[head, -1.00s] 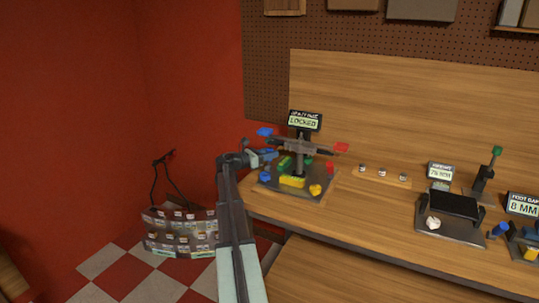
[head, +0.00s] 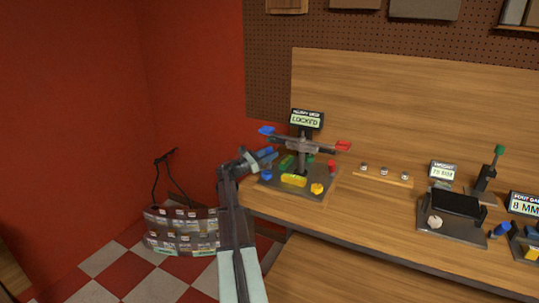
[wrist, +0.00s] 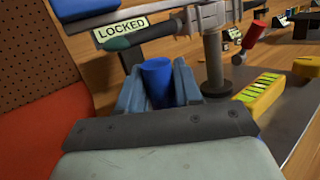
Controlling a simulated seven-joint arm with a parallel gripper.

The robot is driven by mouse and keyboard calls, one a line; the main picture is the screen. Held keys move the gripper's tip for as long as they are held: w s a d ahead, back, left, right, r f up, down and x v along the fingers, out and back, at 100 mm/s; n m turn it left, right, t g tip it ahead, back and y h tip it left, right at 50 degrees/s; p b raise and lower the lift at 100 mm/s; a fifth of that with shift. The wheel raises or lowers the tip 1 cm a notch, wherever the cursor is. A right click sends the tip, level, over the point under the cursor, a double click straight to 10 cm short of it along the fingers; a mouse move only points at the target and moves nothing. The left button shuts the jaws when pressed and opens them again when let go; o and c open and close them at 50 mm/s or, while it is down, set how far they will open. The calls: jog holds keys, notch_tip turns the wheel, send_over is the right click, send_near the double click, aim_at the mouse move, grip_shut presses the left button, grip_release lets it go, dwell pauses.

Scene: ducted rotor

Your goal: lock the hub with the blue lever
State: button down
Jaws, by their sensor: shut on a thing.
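My gripper (wrist: 158,95) is shut on the blue lever (wrist: 158,78), whose blue cylindrical end stands between the two blue-grey fingers in the wrist view. The lever's lower part is hidden by my gripper. In the head view my gripper (head: 267,156) is at the left side of the rotor stand, just below the blue-tipped arm (head: 267,130). The hub (head: 304,145) sits on a grey post with arms spreading out, one red-tipped (head: 343,146). The display (head: 306,120) behind it reads LOCKED, and it also shows in the wrist view (wrist: 121,30).
A red handle (wrist: 257,35) and a yellow block (wrist: 258,95) stand close on the right in the wrist view. A small blue piece (head: 265,175) and a yellow piece (head: 317,188) are on the base plate's front. Small parts on a strip (head: 384,175) lie to the right.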

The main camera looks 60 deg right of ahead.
jog(key=c, duration=0.9)
grip_release()
jog(key=v, duration=1.3)
jog(key=shift+w+a+f, duration=0.1)
jog(key=shift+w+a, duration=0.05)
jog(key=shift+a, duration=0.2)
jog(key=shift+o, duration=0.2)
